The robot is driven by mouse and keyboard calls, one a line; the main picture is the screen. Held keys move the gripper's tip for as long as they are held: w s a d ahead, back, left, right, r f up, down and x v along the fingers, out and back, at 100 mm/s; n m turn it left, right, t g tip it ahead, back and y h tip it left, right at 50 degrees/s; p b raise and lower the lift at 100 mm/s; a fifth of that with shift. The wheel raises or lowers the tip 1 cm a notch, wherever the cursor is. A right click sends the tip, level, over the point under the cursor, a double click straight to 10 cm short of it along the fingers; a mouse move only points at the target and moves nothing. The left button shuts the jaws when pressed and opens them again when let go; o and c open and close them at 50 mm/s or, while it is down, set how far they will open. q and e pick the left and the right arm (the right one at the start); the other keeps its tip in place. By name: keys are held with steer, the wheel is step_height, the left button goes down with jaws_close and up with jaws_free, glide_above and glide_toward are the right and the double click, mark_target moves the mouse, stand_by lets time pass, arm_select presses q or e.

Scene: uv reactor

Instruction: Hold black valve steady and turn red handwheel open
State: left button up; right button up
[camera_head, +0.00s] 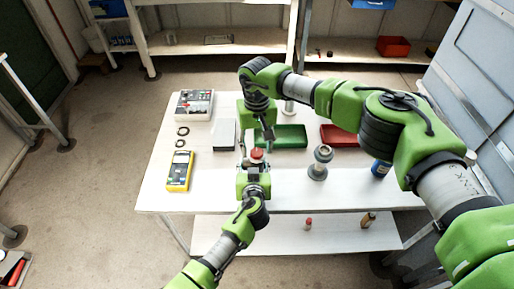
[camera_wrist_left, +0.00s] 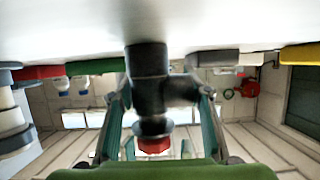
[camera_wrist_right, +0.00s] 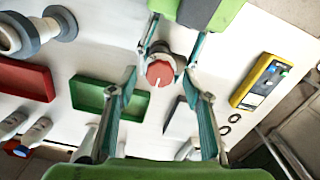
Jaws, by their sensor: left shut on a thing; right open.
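The black valve (camera_wrist_left: 150,78) shows in the left wrist view, which looks upside down, with its red handwheel (camera_wrist_left: 154,145) on the end away from the table. My left gripper (camera_head: 254,168) is shut on the valve from the near side; its fingers (camera_wrist_left: 162,93) stand on either side of the body. In the right wrist view the round red handwheel (camera_wrist_right: 160,73) has a pale mark on its face. My right gripper (camera_wrist_right: 166,85) is open above it, with a finger to each side and gaps visible. In the head view my right gripper (camera_head: 268,133) hides part of the area behind the handwheel (camera_head: 257,153).
Green tray (camera_head: 290,136) and red tray (camera_head: 338,136) lie behind. A grey box (camera_head: 223,136) and yellow multimeter (camera_head: 179,171) lie left.

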mark_target(257, 152)
arm_select(q)
steer(key=shift+f, duration=0.1)
arm_select(e)
step_height(257, 152, up, 11)
stand_by(0.4)
arm_select(q)
steer(key=o, duration=1.4)
